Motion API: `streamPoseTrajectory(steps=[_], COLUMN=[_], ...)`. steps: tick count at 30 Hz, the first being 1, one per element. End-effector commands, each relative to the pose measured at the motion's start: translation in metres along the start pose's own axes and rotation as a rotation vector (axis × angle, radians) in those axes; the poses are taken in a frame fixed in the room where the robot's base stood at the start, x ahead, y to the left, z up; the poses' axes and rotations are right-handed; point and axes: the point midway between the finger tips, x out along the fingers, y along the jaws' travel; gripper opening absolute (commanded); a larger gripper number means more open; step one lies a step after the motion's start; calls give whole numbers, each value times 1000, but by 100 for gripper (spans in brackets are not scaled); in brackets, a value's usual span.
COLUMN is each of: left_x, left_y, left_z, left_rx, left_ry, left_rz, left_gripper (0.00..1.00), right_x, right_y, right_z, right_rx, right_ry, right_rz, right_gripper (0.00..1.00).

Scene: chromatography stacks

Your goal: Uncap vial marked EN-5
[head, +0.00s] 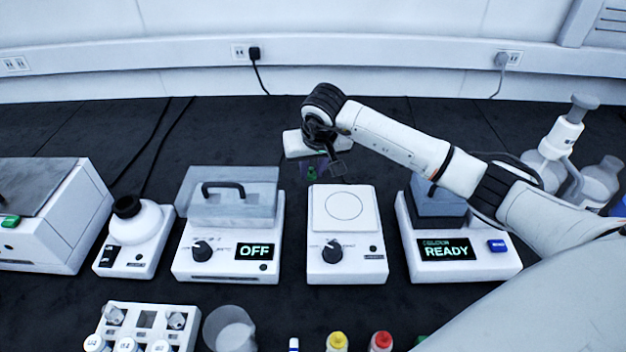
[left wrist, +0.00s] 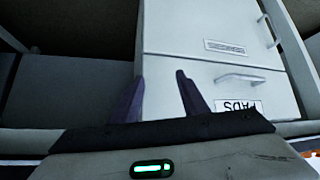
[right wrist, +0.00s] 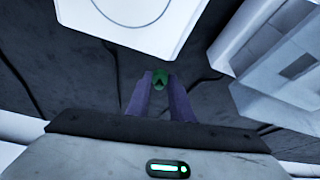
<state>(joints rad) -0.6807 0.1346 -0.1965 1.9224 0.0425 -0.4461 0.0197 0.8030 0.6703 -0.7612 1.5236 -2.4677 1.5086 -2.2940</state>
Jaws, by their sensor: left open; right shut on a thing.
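My right gripper (head: 313,165) is held above the back of the bench, behind the white square-topped device. It is shut on a small green piece (head: 312,174), which also shows between the fingertips in the right wrist view (right wrist: 159,77). I cannot tell whether it is a loose cap or has a vial with it. My left gripper (left wrist: 160,95) is open and empty in front of white drawers, and is not in the head view. Vials with white caps stand in a white rack (head: 190,310) at the front left. I cannot read EN-5 on any of them.
The square-topped device (head: 345,262) has a dial. Left of it is a lidded box device reading OFF (head: 225,258); right of it, one reading READY (head: 455,262). A beaker (head: 229,330) and yellow-capped (head: 337,341) and red-capped (head: 380,341) bottles stand in front. The back bench is mostly clear.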

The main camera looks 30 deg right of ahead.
Motion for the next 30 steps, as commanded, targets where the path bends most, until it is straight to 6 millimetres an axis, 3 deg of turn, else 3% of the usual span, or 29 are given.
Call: streamPoseTrajectory(steps=[8,20,21,23,24,30], left_x=[-1,2,1,0,0,0], left_y=[-2,-2,-2,-2,-2,-1], left_z=[-2,8,7,7,7,6], left_rx=[-2,-3,-3,-3,-2,-2], left_ry=[2,-8,-10,-10,-10,-9], left_rz=[-4,-4,-4,-4,-4,-3], left_gripper=[40,40,40,40,40,40], right_x=[32,38,37,37,37,37], right_y=[0,0,0,0,0,0], right_z=[14,16,16,16,16,16], right_rx=[1,-1,-1,-1,-1,-1], right_ry=[-3,1,0,0,0,0], right_rz=[0,1,1,1,1,0], right_gripper=[0,0,25,35,39,39])
